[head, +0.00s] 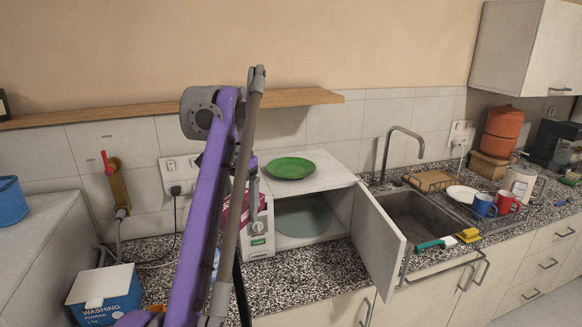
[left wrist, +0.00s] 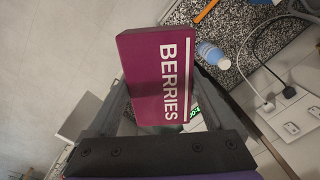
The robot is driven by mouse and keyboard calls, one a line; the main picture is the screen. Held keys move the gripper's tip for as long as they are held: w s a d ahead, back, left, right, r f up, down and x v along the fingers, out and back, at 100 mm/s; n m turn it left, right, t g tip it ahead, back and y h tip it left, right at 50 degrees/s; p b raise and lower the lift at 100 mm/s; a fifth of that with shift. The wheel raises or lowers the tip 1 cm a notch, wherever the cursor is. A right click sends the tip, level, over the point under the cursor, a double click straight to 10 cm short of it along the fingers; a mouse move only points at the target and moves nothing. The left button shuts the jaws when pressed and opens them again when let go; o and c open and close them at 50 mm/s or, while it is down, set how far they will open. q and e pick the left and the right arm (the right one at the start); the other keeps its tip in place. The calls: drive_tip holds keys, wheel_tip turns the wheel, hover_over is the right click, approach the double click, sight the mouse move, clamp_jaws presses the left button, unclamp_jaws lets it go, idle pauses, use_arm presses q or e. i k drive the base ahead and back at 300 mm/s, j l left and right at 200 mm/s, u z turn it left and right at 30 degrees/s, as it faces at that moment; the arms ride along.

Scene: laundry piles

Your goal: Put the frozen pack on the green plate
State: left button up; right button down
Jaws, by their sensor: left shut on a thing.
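The frozen pack is a magenta box marked BERRIES (left wrist: 158,75). In the left wrist view it sits between the two fingers of my left gripper (left wrist: 166,98), which is shut on it. In the head view a magenta part of the pack (head: 232,213) shows behind my purple arm, left of the microwave's interior; the arm hides the rest and most of the gripper. The green plate (head: 290,167) lies empty on top of the white microwave (head: 325,180), right of and above the pack. My right gripper is in neither view.
The microwave door (head: 377,240) stands open toward the front. A sink (head: 410,215) with a tap is on the right, then a dish rack with mugs (head: 483,205). A washing powder box (head: 104,294) is at lower left. A wooden shelf (head: 290,97) runs above the counter.

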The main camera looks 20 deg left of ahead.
sight(304, 172)
drive_tip(key=i, duration=1.45)
